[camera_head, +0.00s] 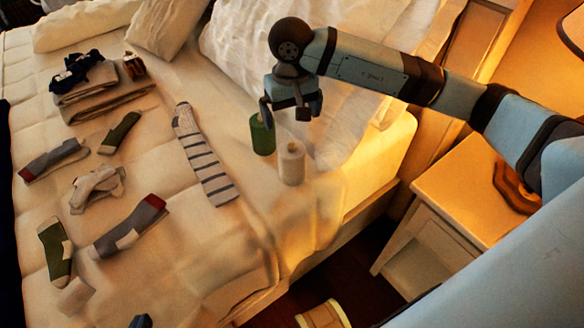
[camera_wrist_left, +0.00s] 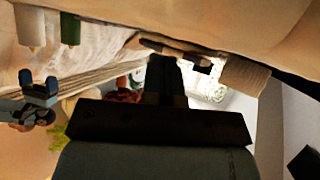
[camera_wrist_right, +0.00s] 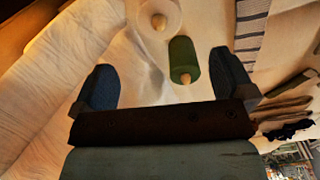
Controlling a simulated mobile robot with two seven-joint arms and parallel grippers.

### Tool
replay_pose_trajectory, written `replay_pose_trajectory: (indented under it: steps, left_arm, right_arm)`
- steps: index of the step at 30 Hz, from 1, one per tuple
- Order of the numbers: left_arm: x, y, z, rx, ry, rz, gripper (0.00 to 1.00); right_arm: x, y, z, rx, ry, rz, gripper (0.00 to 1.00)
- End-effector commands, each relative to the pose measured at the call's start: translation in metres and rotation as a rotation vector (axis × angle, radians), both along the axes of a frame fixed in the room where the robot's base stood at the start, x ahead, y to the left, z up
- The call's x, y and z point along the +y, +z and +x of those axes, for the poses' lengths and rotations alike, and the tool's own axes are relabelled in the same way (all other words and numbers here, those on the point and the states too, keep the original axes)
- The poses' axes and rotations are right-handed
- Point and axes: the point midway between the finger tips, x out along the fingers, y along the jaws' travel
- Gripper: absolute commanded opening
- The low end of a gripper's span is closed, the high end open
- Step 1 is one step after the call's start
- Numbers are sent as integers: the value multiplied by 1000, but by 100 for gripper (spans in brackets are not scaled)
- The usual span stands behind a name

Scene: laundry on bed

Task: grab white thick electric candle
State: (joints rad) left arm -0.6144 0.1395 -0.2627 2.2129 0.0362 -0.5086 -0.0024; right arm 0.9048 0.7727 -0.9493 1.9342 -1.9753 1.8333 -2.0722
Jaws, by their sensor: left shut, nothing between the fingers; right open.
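The thick white candle (camera_head: 291,165) stands upright on the bed beside a green candle (camera_head: 262,135). In the right wrist view the white candle (camera_wrist_right: 160,18) is at the top edge, partly cut off, beyond the green candle (camera_wrist_right: 183,60). My right gripper (camera_head: 291,108) is open and empty, above and behind the candles; its spread fingers (camera_wrist_right: 163,85) also show in the right wrist view. My left gripper (camera_wrist_left: 166,75) is shut and empty; only its tip (camera_head: 141,321) shows at the head view's bottom edge. The left wrist view also shows the white candle (camera_wrist_left: 29,25).
Several loose socks lie left of the candles, including a striped one (camera_head: 203,158). Folded cloth (camera_head: 100,90) lies farther back, pillows (camera_head: 165,28) at the head. A wooden nightstand (camera_head: 470,190) stands right of the bed. A basket (camera_head: 323,315) is on the floor.

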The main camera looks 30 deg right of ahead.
Motion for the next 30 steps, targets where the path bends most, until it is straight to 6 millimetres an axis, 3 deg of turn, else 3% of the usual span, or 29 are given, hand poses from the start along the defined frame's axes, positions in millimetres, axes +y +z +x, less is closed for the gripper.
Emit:
replay_pose_trajectory:
  steps: [3,9,16,24,30]
  left_arm:
    - [0,-1,0,-4,-1,-3,0]
    - [-1,-1,1,-10,-2,-9,0]
    - [-2,-1,1,-11,-2,-12,0]
    - [-3,-5,1,-15,-4,-21,0]
    - [-4,-1,1,-21,-5,-24,0]
  right_arm:
    - [1,-28,-1,7,0,2,100]
    - [1,-62,-1,6,-1,4,100]
    - [1,-79,-1,4,-2,6,100]
    - [-1,-118,-1,6,-2,6,100]
    - [-1,-125,-1,2,-1,6,100]
